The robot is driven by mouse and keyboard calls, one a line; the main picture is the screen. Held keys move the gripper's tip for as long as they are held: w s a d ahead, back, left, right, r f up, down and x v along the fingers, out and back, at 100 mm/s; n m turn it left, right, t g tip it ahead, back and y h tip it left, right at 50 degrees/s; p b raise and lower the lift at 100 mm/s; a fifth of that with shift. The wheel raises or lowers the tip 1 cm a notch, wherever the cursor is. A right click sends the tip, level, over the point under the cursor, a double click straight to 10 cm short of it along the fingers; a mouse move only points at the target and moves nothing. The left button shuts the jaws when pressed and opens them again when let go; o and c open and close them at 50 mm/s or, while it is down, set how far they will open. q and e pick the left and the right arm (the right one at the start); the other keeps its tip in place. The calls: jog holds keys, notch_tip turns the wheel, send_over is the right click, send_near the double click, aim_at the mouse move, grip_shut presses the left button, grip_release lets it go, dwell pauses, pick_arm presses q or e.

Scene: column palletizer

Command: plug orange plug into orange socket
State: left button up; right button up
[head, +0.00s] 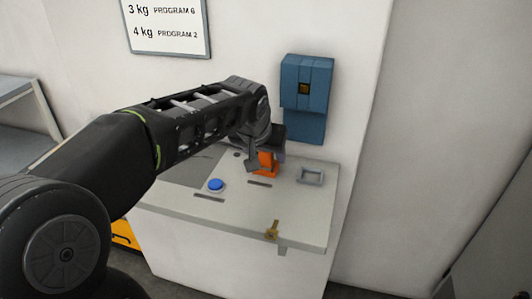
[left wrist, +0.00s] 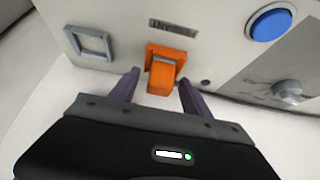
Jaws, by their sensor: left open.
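The orange plug (left wrist: 161,80) is a blocky piece that shows in the left wrist view, standing out from the orange square socket (left wrist: 153,50) on the pale console. The plug overlaps the socket's face; how deep it sits I cannot tell. My left gripper (left wrist: 158,79) is open, with one dark finger on each side of the plug and a visible gap on both sides. In the head view the left gripper (head: 264,158) is over the console, and the orange plug and socket (head: 267,168) are partly hidden behind it. My right gripper is not in view.
The console top (head: 315,211) carries a blue button (head: 216,185), an empty grey square frame (head: 311,175) and a brass-coloured key-like part (head: 272,229) at its front edge. A grey knob (left wrist: 288,91) shows in the wrist view. A blue wall box (head: 305,95) hangs behind the console.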

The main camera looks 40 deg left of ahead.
pick_arm(q)
jog(key=v, duration=0.7)
jog(key=shift+s+r, duration=0.2)
jog(key=shift+r, duration=0.1)
dwell(0.5)
